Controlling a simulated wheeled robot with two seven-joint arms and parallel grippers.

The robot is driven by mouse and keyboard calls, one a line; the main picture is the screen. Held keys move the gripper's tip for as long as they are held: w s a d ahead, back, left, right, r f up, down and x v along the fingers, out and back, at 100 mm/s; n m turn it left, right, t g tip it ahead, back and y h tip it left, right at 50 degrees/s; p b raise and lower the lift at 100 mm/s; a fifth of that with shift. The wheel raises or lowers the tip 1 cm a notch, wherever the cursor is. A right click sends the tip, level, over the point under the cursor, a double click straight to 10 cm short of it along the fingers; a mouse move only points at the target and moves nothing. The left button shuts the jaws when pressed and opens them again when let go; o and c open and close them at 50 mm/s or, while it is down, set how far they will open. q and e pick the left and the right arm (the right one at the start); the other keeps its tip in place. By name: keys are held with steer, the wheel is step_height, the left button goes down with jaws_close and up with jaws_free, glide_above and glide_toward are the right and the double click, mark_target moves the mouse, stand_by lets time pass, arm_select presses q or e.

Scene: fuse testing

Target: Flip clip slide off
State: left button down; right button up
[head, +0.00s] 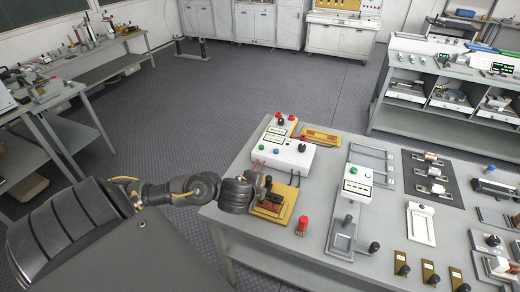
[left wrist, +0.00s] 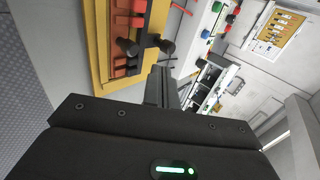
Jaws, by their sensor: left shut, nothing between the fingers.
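A yellow-based fixture (head: 290,206) with brown-orange blocks and dark knobs sits near the left front edge of the grey table. In the left wrist view its yellow plate (left wrist: 98,62) carries red-orange clips (left wrist: 122,22) and black knobs (left wrist: 128,47). I cannot tell which part is the clip slide. My left gripper (head: 264,184) is at the fixture's left back side, partly hiding it. In the left wrist view its fingers (left wrist: 162,86) are together and empty, close beside the black knobs; contact is unclear. My right gripper is not in view.
A white box with buttons (head: 283,150) stands just behind the fixture. A white meter unit (head: 357,183) and several black-knobbed blocks are farther right. The table's left edge (head: 222,190) is close to my left arm.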

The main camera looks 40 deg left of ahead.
arm_select(q)
steer(key=b, duration=0.3)
glide_toward(267, 184)
steer(key=x, duration=0.4)
steer(key=shift+w+d+f, duration=0.1)
steer(key=shift+f, duration=0.05)
steer(key=shift+w+a+f, duration=0.2)
steer(key=shift+w+f, duration=0.2)
steer(key=shift+w, duration=0.15)
